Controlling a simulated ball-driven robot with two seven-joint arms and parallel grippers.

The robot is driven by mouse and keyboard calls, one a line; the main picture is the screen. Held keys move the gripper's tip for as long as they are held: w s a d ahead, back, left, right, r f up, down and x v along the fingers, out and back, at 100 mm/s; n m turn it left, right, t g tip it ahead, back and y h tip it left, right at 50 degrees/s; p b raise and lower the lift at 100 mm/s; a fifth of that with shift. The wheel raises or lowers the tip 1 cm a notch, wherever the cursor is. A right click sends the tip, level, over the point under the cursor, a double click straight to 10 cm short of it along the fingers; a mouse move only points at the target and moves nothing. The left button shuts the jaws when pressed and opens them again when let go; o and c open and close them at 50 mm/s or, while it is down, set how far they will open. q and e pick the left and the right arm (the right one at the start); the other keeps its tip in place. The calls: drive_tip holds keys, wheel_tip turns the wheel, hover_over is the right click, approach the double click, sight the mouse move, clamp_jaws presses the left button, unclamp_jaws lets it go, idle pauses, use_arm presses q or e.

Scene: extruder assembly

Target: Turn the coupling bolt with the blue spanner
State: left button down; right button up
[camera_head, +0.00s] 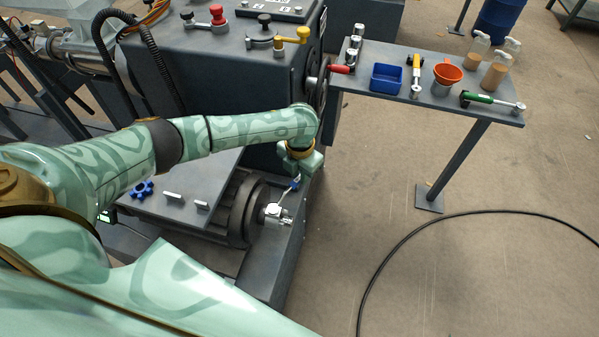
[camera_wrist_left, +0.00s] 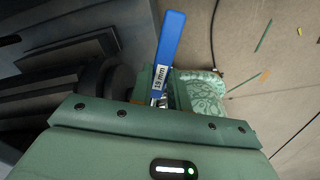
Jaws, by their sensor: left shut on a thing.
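My left gripper (camera_head: 299,172) is shut on the blue spanner (camera_head: 294,185), beside the outer end of the coupling. In the left wrist view the spanner's blue handle (camera_wrist_left: 167,50) carries a 19 mm label, and a bit of bare metal shows by the jaws (camera_wrist_left: 160,88). In the head view the spanner slants down from the gripper towards the silver coupling piece (camera_head: 275,213) on the dark round hub. The bolt itself is too small to make out, and I cannot tell whether the spanner's mouth is seated on it. My right gripper is not in view.
A blue star-shaped insert (camera_head: 143,189) lies on the grey plate (camera_head: 190,180) left of the hub. A side table (camera_head: 440,62) at the upper right holds a blue bin (camera_head: 386,78), an orange funnel (camera_head: 447,73), tools and bottles. A black cable (camera_head: 400,240) crosses the floor.

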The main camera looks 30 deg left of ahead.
use_arm(q)
drive_tip(key=shift+w+r+p, duration=0.1)
drive_tip(key=shift+r+p, duration=0.3)
drive_tip(key=shift+r, duration=0.1)
idle(0.4)
drive_tip(key=shift+d+m, duration=0.4)
drive_tip(key=shift+m, duration=0.1)
drive_tip(key=shift+f+g, duration=0.15)
drive_tip(key=shift+g, duration=0.45)
